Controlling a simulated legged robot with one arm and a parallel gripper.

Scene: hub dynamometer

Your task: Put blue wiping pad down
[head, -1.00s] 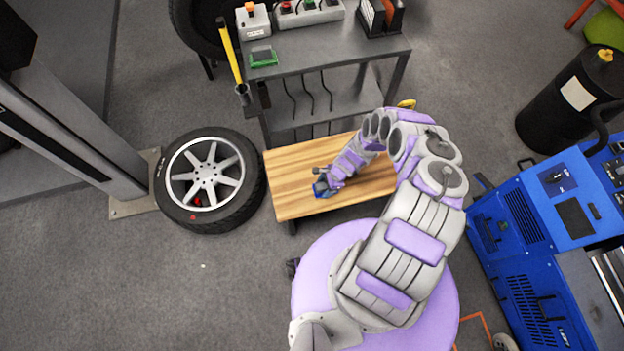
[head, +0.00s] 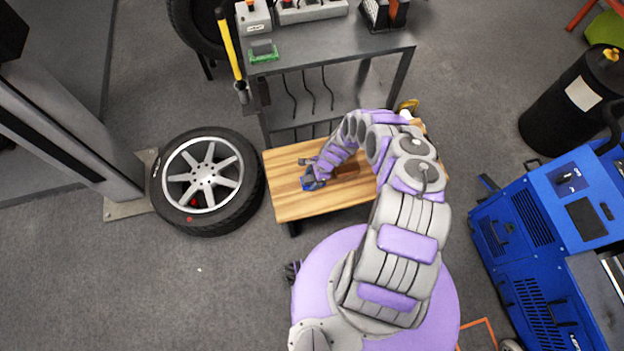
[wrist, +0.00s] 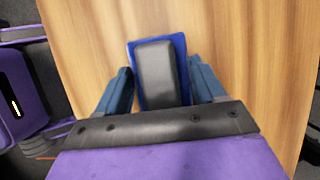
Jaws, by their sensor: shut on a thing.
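The blue wiping pad (wrist: 183,50) has a dark grey raised block on top. It sits between the two blue fingers of my gripper (wrist: 161,92) in the wrist view, and my gripper is shut on it. In the head view, the pad (head: 307,185) is small and partly hidden by my gripper (head: 313,177), over the left-middle part of the wooden bench top (head: 290,205). The pad is at or just above the wood; I cannot tell whether it touches.
A brown block (head: 347,170) lies on the bench right of my gripper. A wheel (head: 207,182) lies on the floor to the left. A grey metal table (head: 330,50) stands behind. A blue machine (head: 540,240) is at the right. The bench's front left is clear.

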